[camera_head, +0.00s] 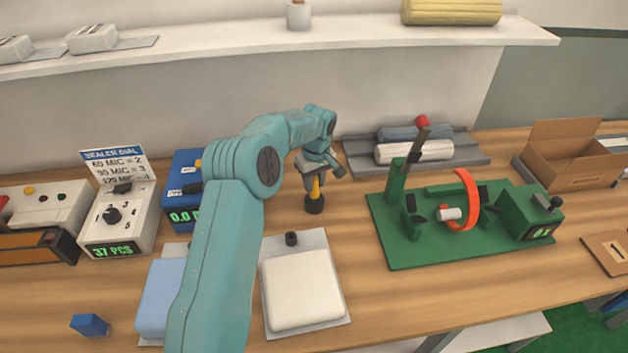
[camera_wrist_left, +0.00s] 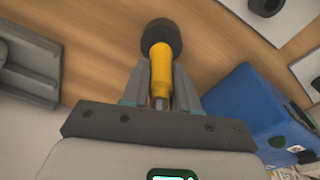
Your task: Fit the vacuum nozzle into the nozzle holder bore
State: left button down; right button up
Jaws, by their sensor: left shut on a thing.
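My left gripper (camera_head: 314,174) is shut on the yellow vacuum nozzle (camera_head: 315,188), which points down with a wide black round end (camera_head: 314,204) close to the wooden table. Whether that end touches the table, I cannot tell. In the left wrist view the nozzle (camera_wrist_left: 161,75) sits between the two fingers (camera_wrist_left: 161,85), with its black end (camera_wrist_left: 161,38) beyond the fingertips. A small black cylindrical piece (camera_head: 291,238) stands on the back edge of a grey plate; it may be the nozzle holder, but no bore shows clearly. My right gripper is out of view.
A white pad (camera_head: 301,290) lies on the grey plate, nearer than the nozzle. A blue box with a display (camera_head: 182,214) stands left of it, partly behind my arm. A green fixture with an orange ring (camera_head: 465,202) stands right. Bare table lies between nozzle and fixture.

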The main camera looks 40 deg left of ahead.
pick_arm(q)
jog(key=shift+f+b, duration=0.5)
jog(key=shift+f, duration=0.2)
jog(key=c, duration=0.8)
grip_release()
jog(key=r, duration=0.5)
jog(key=d+r, duration=0.1)
jog(key=r, duration=1)
jog(key=shift+s+d+r, duration=0.15)
jog(key=shift+s+d, duration=0.1)
jog(key=shift+s, duration=0.05)
